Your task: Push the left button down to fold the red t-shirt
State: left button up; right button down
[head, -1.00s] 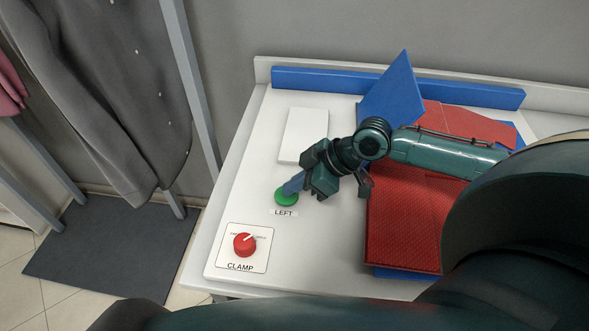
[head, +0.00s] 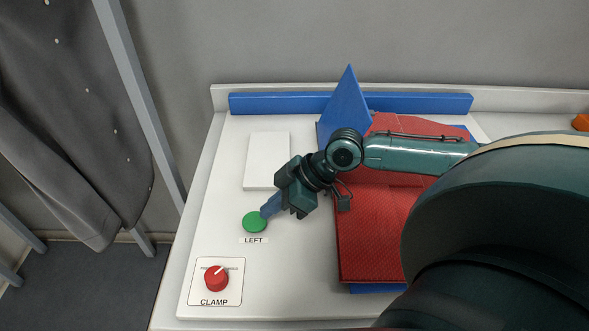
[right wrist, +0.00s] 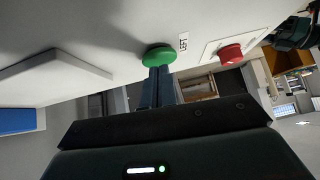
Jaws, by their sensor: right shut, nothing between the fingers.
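The green button (head: 255,222) with the label LEFT sits on the white table top. It also shows in the right wrist view (right wrist: 158,57). My right gripper (head: 266,211) is shut and empty, its fingertips at the button's upper right edge. The wrist view also shows the fingertips (right wrist: 157,72) at the button's edge; I cannot tell if they touch. The red t-shirt (head: 372,235) lies on the blue folding board, partly hidden by my right arm. A blue flap (head: 345,108) stands tilted up at the board's left back. My left gripper is not in view.
A red CLAMP knob (head: 216,278) is in front of the button. A white raised plate (head: 267,160) lies behind it. A blue bar (head: 270,103) runs along the back edge. A grey coat (head: 70,130) hangs on a rack at the left.

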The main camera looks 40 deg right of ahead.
pick_arm(q)
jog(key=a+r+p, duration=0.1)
jog(key=p, duration=0.3)
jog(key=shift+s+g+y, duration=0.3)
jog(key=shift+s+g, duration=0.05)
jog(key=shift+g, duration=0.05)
pick_arm(e)
jog(key=v, duration=1)
jog(key=shift+r, duration=0.5)
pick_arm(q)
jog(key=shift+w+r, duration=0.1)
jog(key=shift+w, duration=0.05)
